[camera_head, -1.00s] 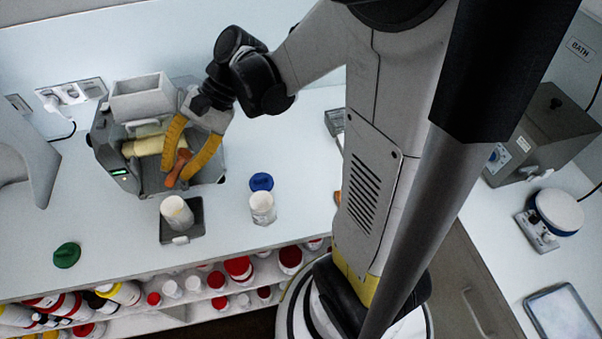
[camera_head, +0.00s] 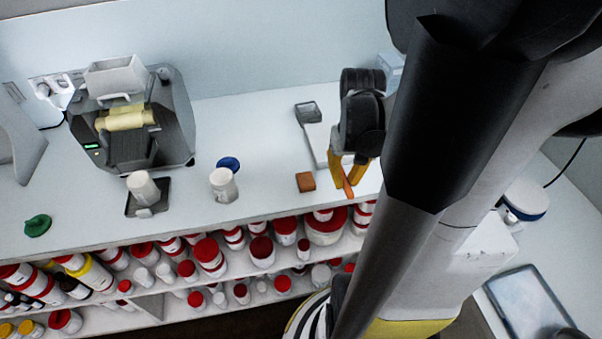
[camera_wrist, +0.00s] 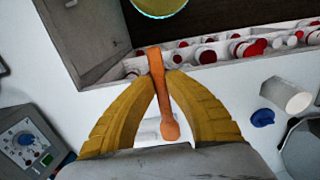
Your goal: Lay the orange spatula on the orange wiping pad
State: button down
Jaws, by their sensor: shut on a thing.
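My gripper (camera_head: 347,178) is shut on the orange spatula (camera_head: 348,190), which hangs tilted between the yellow fingers. In the wrist view the spatula (camera_wrist: 158,72) runs lengthwise between the fingertips, with a wider rounded end near the palm. The orange wiping pad (camera_head: 306,181) is a small brownish-orange block on the bench near its front edge, to the left of my gripper in the head view. The spatula is apart from the pad. I cannot make out the pad in the wrist view.
A pale tray (camera_head: 319,148) lies behind the pad, partly hidden by my gripper. A white jar (camera_head: 223,186) and blue lid (camera_head: 229,164) stand left of the pad. The roller mill (camera_head: 168,130) is further left. Shelves of bottles (camera_head: 209,255) lie below the bench edge.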

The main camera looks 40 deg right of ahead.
jog(key=w+f+b, duration=0.1)
jog(key=w+f, duration=0.1)
jog(key=w, duration=0.1)
jog(key=w+f+b, duration=0.1)
jog(key=w+f, duration=0.1)
jog(key=w, duration=0.2)
jog(key=w+f+b, duration=0.1)
jog(key=w+f, duration=0.2)
jog(key=w, duration=0.1)
jog(key=shift+w+a+f+b, duration=0.1)
jog(key=shift+w+a+b, duration=0.2)
jog(key=shift+a, duration=0.1)
jog(key=shift+f+b, duration=0.8)
jog(key=shift+f, duration=1.15)
jog(key=shift+s, duration=0.1)
jog(key=shift+f, duration=0.15)
jog(key=c, duration=1.6)
grip_release()
jog(key=shift+o, duration=0.7)
